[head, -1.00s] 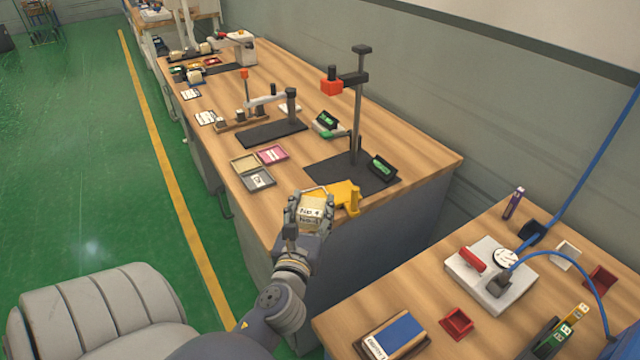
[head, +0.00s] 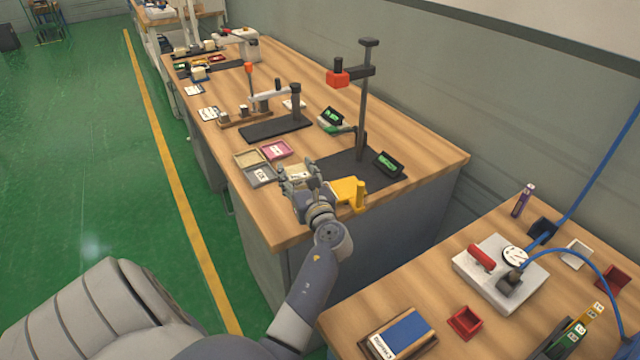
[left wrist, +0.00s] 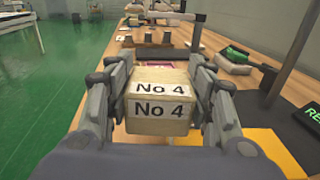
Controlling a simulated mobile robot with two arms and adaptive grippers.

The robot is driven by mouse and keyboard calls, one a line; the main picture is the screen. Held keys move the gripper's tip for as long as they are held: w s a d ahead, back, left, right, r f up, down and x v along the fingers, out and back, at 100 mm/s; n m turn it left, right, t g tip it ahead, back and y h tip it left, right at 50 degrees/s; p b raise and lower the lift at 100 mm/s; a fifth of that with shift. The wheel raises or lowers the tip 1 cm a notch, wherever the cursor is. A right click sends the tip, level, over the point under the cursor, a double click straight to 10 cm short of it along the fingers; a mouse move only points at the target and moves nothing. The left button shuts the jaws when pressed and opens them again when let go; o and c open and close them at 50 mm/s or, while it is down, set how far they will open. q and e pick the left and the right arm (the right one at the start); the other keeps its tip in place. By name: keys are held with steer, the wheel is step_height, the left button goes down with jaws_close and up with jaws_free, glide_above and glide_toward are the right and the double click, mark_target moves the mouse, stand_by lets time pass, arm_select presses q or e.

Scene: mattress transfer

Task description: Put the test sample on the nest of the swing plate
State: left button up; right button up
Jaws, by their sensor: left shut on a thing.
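My left gripper (head: 296,182) is shut on the test sample, a cream block labelled "No 4" (left wrist: 161,108), which sits between both fingers in the left wrist view. In the head view the gripper largely hides the block, above the near end of the long bench. My right gripper is not in view.
A green-lit display (head: 389,164) stands right of the yellow plate. Grey (head: 261,175) and pink (head: 277,150) trays lie left of the gripper. A second bench (head: 440,335) at the lower right holds a white device (head: 490,285) and small red boxes.

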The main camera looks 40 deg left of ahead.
arm_select(q)
steer(key=w+d, duration=0.2)
steer(key=w, duration=0.1)
steer(key=w+d, duration=0.1)
steer(key=shift+w+f, duration=0.2)
steer(key=shift+w+d, duration=0.1)
steer(key=shift+w, duration=0.1)
steer(key=shift+f, duration=0.35)
steer(key=shift+f+b, duration=0.4)
steer(key=shift+f, duration=1.1)
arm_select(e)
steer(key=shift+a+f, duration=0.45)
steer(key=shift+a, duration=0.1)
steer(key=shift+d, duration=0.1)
arm_select(q)
steer(key=shift+f, duration=0.1)
steer(key=o, duration=1)
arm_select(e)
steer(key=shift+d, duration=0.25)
